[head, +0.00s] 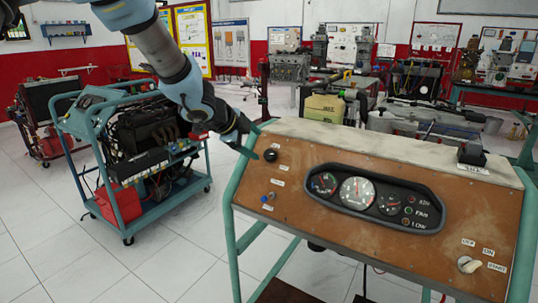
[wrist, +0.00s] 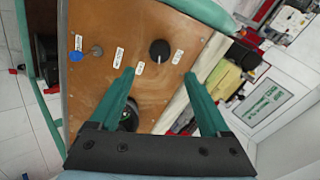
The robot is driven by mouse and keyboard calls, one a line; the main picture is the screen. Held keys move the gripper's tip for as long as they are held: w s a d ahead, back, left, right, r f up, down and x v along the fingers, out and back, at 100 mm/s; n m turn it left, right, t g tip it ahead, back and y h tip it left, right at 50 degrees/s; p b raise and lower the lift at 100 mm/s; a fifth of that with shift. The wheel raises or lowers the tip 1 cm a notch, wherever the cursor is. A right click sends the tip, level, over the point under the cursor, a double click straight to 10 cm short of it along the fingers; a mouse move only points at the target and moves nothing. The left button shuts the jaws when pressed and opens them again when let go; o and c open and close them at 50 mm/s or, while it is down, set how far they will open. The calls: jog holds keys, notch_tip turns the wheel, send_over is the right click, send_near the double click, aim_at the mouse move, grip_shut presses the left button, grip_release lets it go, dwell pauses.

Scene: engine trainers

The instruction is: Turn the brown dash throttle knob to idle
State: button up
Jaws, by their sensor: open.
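The throttle knob (head: 270,155) looks round and very dark, almost black, at the upper left of the brown dash panel (head: 300,228). In the wrist view the dark knob (wrist: 160,48) sits beyond the fingertips, roughly centred between them, with small white labels around it. My gripper (head: 258,140) is close to the panel's upper left corner. In the wrist view my gripper (wrist: 160,73) shows two green fingers spread apart with nothing between the tips. I cannot tell which label marks idle.
A blue-tipped toggle (head: 268,197) is below the knob. A gauge cluster (head: 370,200) fills the panel's middle, and a pale key switch (head: 468,264) is at its lower right. A teal engine cart (head: 130,170) stands to the left, with open tiled floor between.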

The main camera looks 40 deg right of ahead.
aim_at(269, 154)
jog(key=x, duration=0.9)
jog(key=shift+w, duration=0.1)
jog(key=shift+a, duration=0.1)
grip_shut()
